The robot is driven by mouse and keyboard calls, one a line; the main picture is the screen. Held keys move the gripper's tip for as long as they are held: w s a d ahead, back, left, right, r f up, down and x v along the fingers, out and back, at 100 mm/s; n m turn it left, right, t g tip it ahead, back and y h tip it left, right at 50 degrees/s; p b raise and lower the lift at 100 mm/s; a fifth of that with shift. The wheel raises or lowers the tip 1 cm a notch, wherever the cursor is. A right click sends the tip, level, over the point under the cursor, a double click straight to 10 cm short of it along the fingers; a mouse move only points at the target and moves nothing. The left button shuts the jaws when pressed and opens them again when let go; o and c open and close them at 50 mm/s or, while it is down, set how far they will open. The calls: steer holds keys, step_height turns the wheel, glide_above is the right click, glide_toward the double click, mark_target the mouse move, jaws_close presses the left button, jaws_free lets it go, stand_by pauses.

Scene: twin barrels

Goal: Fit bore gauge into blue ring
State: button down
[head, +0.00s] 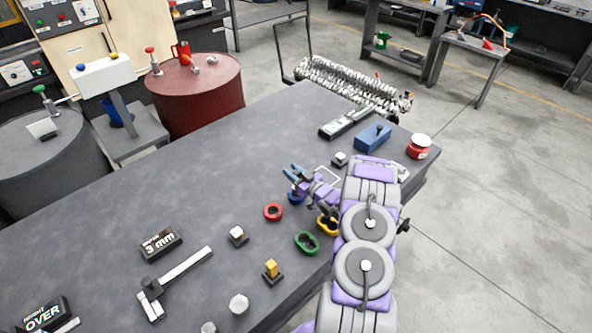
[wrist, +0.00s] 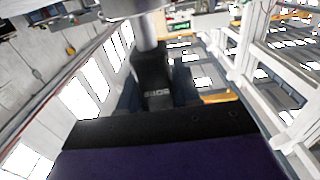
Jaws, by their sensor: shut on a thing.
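My gripper (head: 306,190) is low over the table's right part in the head view, close to the blue ring. The blue ring (head: 293,197) shows only in part beside and behind my gripper. In the wrist view, a black block with pale lettering and a grey metal shaft, seemingly the bore gauge (wrist: 153,78), stands in front of my gripper, which is shut on it. In the head view the gauge is mostly hidden by my gripper. I cannot tell whether it is inside the ring or above it.
A red ring (head: 273,212), green ring (head: 306,243) and yellow ring (head: 327,225) lie nearby. A caliper-like tool (head: 172,284) and a "3 mm" block (head: 160,243) lie left. A blue block (head: 373,137) and red-white can (head: 419,146) stand at the far end.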

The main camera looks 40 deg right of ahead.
steer(key=shift+d+f, duration=0.1)
steer(key=shift+d, duration=0.55)
steer(key=shift+a+r, duration=0.25)
steer(key=shift+a, duration=0.6)
steer(key=shift+d+f+p, duration=0.2)
steer(key=shift+d+p, duration=0.15)
steer(key=shift+d, duration=0.5)
steer(key=shift+a+r, duration=0.15)
steer(key=shift+a, duration=0.5)
steer(key=shift+d, duration=0.55)
steer(key=shift+a, duration=0.1)
steer(key=shift+a, duration=0.3)
steer(key=shift+f, duration=0.25)
